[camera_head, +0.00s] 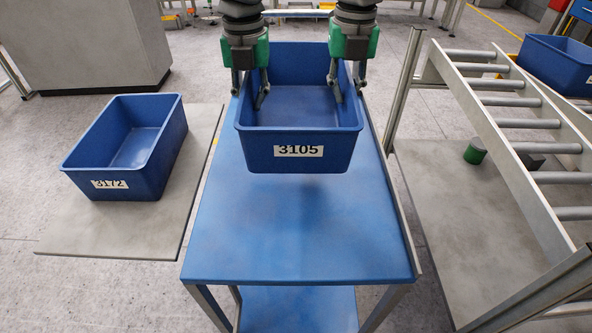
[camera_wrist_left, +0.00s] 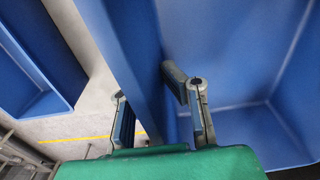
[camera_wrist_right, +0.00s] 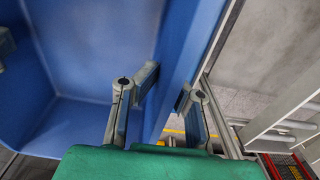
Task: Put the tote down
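The blue tote labelled 3105 (camera_head: 297,150) is level above the blue table (camera_head: 295,235), with a soft shadow below its front edge. I cannot tell whether its far base touches the table. My left gripper (camera_head: 250,90) straddles the tote's left wall, one finger inside and one outside. In the left wrist view (camera_wrist_left: 160,110) the fingers close on that wall. My right gripper (camera_head: 347,88) straddles the right wall the same way, and the right wrist view (camera_wrist_right: 158,105) shows the wall between its fingers.
Another blue tote, 3172 (camera_head: 126,150), stands on a grey platform (camera_head: 110,240) at the left. A roller conveyor (camera_head: 510,125) with metal rails runs along the right, with a blue tote (camera_head: 556,66) behind it. The table's front half is clear.

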